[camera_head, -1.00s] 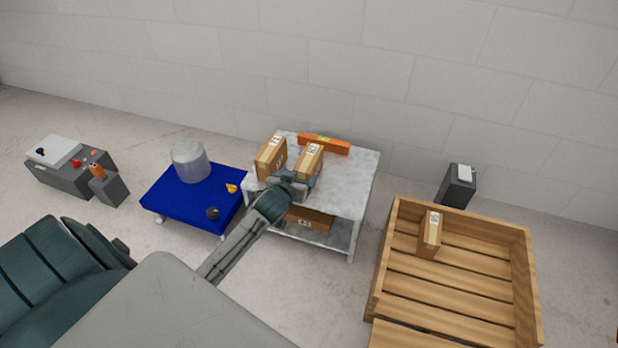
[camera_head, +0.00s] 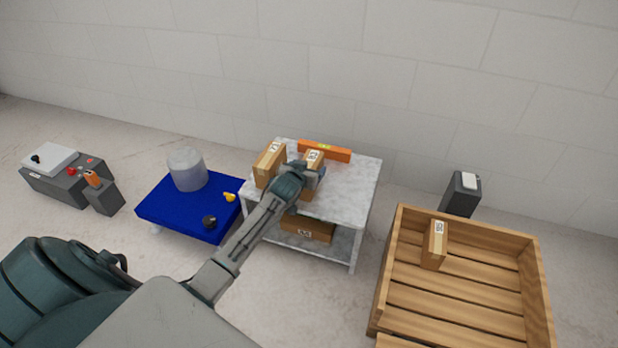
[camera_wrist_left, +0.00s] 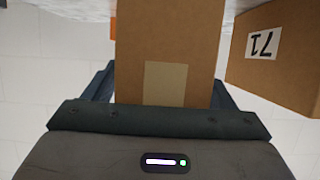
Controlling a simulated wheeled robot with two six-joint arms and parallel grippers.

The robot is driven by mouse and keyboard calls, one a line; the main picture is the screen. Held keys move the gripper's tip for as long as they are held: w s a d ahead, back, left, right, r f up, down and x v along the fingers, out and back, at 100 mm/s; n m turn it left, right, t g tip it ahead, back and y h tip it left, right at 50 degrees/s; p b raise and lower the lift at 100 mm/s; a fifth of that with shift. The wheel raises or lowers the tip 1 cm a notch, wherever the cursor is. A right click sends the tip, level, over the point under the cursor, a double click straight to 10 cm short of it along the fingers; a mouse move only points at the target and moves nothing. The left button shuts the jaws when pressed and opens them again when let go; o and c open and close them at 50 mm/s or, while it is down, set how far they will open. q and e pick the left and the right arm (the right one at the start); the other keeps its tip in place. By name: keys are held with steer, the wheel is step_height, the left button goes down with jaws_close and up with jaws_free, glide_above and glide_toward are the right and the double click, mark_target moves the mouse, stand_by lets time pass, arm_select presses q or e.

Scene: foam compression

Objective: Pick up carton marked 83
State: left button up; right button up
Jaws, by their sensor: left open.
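My left gripper (camera_head: 310,178) is at the front of a brown carton (camera_head: 314,155) on top of the white marbled table (camera_head: 345,195). In the left wrist view its open fingers (camera_wrist_left: 162,80) stand on either side of this carton (camera_wrist_left: 168,40), which has a tan tape strip. Whether they touch it is unclear. The number on its top label is too small to read. A second carton (camera_head: 268,165) stands to its left; in the wrist view this carton (camera_wrist_left: 285,60) is marked 71. A third carton (camera_head: 308,228) lies on the lower shelf, its label unclear.
An orange bar (camera_head: 324,150) lies at the table's back. A wooden crate (camera_head: 385,285) at right holds another carton (camera_head: 434,245). A blue platform (camera_head: 180,215) with a grey cylinder (camera_head: 187,169) stands at left. The table's right top is clear.

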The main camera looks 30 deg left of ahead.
arm_select(q)
steer(key=c, duration=1.3)
steer(key=shift+r, duration=0.1)
steer(key=shift+c, duration=0.7)
steer(key=shift+r, duration=0.15)
